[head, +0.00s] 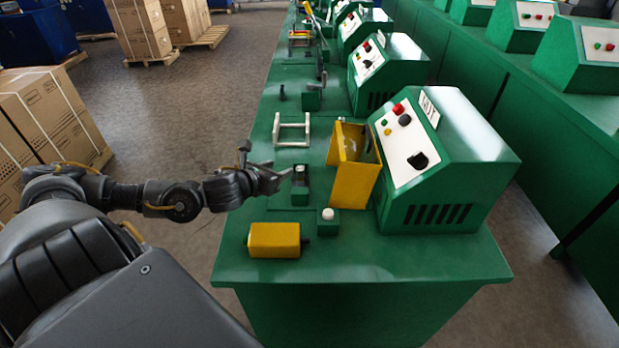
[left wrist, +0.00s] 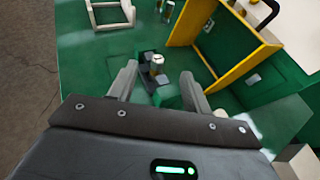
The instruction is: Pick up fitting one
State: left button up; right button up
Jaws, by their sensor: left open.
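My left gripper (head: 281,176) is open and empty over the near left part of the green bench. A small fitting with a pale top (head: 300,170) stands in a green holder just beyond its fingertips. In the left wrist view, a fitting with a white top (left wrist: 157,60) shows between and slightly beyond the open fingers of my left gripper (left wrist: 158,72), apart from them. A second small part with a white cap (head: 328,213) sits on a green block nearer the front edge. No label shows which is fitting one. My right gripper is not in view.
A yellow open guard (head: 352,170) stands right of the holder, beside the green crimper machine (head: 450,170). A yellow block (head: 274,240) lies near the front edge of the bench (head: 400,262). A pale metal frame (head: 291,129) stands behind. Cartons (head: 45,115) stand on the floor at left.

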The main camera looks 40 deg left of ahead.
aim_at(298, 174)
pick_arm(q)
jog(key=w+f+b, duration=0.1)
jog(key=f, duration=0.1)
jog(key=w+f+b, duration=0.1)
jog(key=w+f, duration=0.1)
jog(key=w+f+b, duration=0.1)
jog(key=w+f, duration=0.1)
jog(key=f, duration=0.1)
jog(key=shift+a, duration=0.2)
jog(key=shift+w+f, duration=0.1)
jog(key=shift+f, duration=0.05)
jog(key=p+x, duration=0.1)
jog(key=x, duration=0.3)
jog(key=shift+w+f+p, duration=0.1)
jog(key=shift+w+p, duration=0.25)
jog(key=shift+p, duration=0.05)
jog(key=shift+w+f, duration=0.15)
jog(key=shift+w, duration=0.05)
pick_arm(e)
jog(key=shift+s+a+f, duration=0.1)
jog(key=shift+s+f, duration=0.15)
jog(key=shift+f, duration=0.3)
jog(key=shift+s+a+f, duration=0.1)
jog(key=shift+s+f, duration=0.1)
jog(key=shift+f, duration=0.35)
pick_arm(q)
jog(key=shift+c, duration=0.3)
grip_shut()
